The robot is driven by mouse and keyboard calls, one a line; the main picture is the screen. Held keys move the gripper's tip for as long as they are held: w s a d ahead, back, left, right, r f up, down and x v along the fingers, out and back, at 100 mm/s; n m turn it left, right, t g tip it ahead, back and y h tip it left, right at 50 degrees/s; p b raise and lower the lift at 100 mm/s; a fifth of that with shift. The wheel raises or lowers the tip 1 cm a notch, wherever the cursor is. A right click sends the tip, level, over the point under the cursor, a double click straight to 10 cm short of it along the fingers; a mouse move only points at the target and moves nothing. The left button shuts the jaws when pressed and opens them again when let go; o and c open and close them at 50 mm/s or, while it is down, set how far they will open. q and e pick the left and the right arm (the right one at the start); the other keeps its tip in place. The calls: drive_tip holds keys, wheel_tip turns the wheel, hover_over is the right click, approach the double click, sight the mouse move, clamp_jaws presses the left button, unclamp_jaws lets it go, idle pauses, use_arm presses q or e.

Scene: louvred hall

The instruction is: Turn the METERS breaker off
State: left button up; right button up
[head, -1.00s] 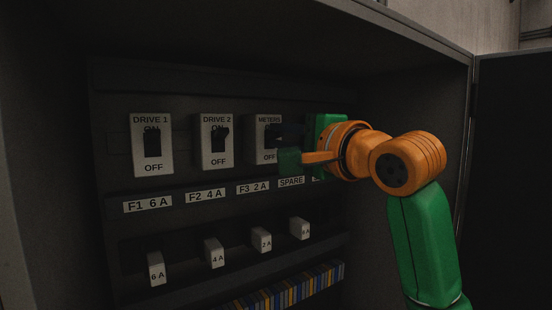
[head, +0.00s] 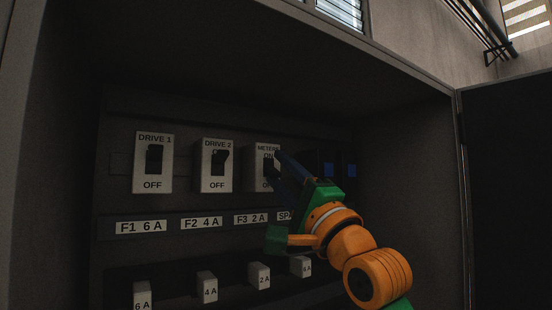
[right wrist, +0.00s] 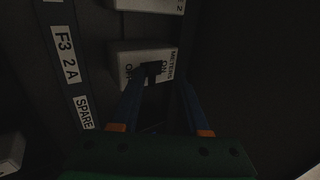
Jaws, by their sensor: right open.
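The METERS breaker (head: 256,172) is a pale plate in the upper row, right of DRIVE 2. Its ON word shows in the head view; my right gripper covers its lower right part. In the right wrist view the METERS breaker (right wrist: 126,58) shows its dark toggle (right wrist: 152,71) with ON and OFF words on either side. Whether the toggle is up or down is hard to tell. My right gripper (head: 276,169) is open, its dark blue fingers at the breaker's right side. In the wrist view its fingers (right wrist: 161,88) stand apart near the toggle; contact is unclear. My left gripper is out of view.
DRIVE 1 (head: 140,164) and DRIVE 2 (head: 206,166) breakers stand to the left. Blue-faced units (head: 328,170) sit to the right. Below are a label strip (head: 176,225) and several pale fuses (head: 207,287). The cabinet's dark door (head: 508,190) is open on the right.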

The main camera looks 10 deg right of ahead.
drive_tip(key=shift+s+f+b, duration=0.15)
drive_tip(key=shift+f+b, duration=0.05)
drive_tip(key=shift+b, duration=0.15)
drive_tip(key=s+d+f+b, duration=0.2)
drive_tip(key=s+b, duration=0.2)
drive_tip(key=s, duration=0.1)
drive_tip(key=s+d+f+b, duration=0.2)
drive_tip(key=s+d+b, duration=0.1)
drive_tip(key=s, duration=0.3)
drive_tip(key=shift+s+b, duration=0.25)
drive_tip(key=shift+b, duration=0.6)
drive_tip(key=shift+a, duration=0.1)
